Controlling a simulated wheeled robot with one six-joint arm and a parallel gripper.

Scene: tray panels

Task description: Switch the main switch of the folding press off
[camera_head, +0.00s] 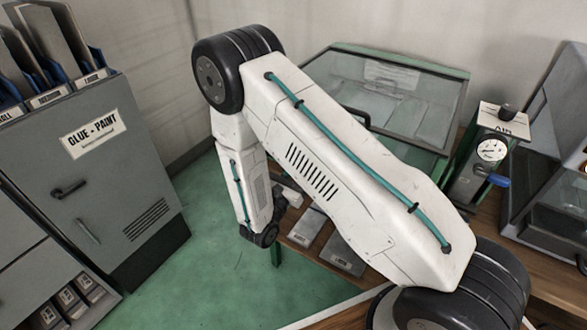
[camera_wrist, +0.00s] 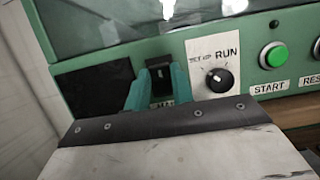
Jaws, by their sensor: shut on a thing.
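The folding press is a green housing (camera_wrist: 120,62) in the wrist view. A green-framed case with a clear lid (camera_head: 390,85), partly behind my arm, shows in the head view. The main switch (camera_wrist: 160,76) is a small black switch on the press's front panel, with a label below it partly hidden, only "MA" legible. My gripper (camera_wrist: 160,87) has its two teal fingers on either side of the switch and is shut on it. The switch's exact position is hard to tell. In the head view my arm hides the gripper's fingers and the switch.
Right of the switch are a SET UP/RUN knob (camera_wrist: 218,79), a green START button (camera_wrist: 273,55) and a partly cut-off RESET button (camera_wrist: 316,48). An air unit with a gauge (camera_head: 491,150) stands right of the case. A grey GLUE - PAINT cabinet (camera_head: 120,175) stands left.

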